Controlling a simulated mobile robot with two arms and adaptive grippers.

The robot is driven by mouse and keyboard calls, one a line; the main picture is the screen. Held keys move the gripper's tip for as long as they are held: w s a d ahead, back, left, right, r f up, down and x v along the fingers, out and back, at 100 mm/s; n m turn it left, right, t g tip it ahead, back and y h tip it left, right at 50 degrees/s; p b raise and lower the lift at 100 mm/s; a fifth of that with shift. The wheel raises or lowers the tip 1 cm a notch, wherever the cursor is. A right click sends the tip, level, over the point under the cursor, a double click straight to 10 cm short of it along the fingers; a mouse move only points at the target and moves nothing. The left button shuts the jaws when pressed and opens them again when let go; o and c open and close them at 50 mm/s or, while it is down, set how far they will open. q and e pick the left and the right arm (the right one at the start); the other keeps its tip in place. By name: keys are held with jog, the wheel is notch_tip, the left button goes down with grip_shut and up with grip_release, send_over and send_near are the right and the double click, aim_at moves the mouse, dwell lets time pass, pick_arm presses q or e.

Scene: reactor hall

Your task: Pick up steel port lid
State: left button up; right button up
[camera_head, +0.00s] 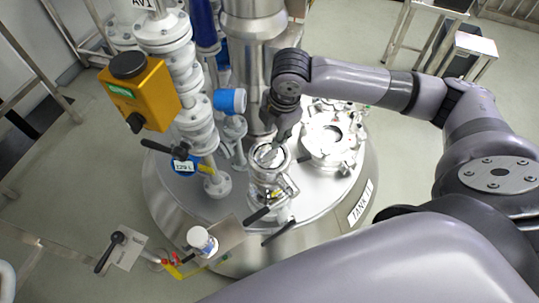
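The steel tank top carries a small round steel port (268,178) near its middle, with a clamp and a dark lever on its front. My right gripper (270,152) points down at this port, its dark fingertips at or just above the round steel top. The steel port lid cannot be clearly told apart from the port's top, as the fingers cover part of it. Whether the fingers are closed on anything is too small to tell. My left gripper is out of view.
A larger clamped round port (328,137) stands just right of the small one. White pipework (190,75) with a yellow actuator box (140,92) and a blue-capped valve (230,101) rises on the left. A white-capped fitting (201,238) stands in front.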

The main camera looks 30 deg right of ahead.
send_over(270, 149)
jog(key=s, duration=0.2)
notch_tip(270, 149, down, 6)
jog(key=f, duration=0.1)
jog(key=w+f+p, duration=0.1)
jog(key=f, duration=0.1)
jog(key=shift+w+d+f+p, duration=0.15)
jog(key=shift+w+f+p, duration=0.15)
jog(key=shift+w+f, duration=0.2)
jog(key=shift+f, duration=0.3)
jog(key=shift+c, duration=0.5)
grip_shut()
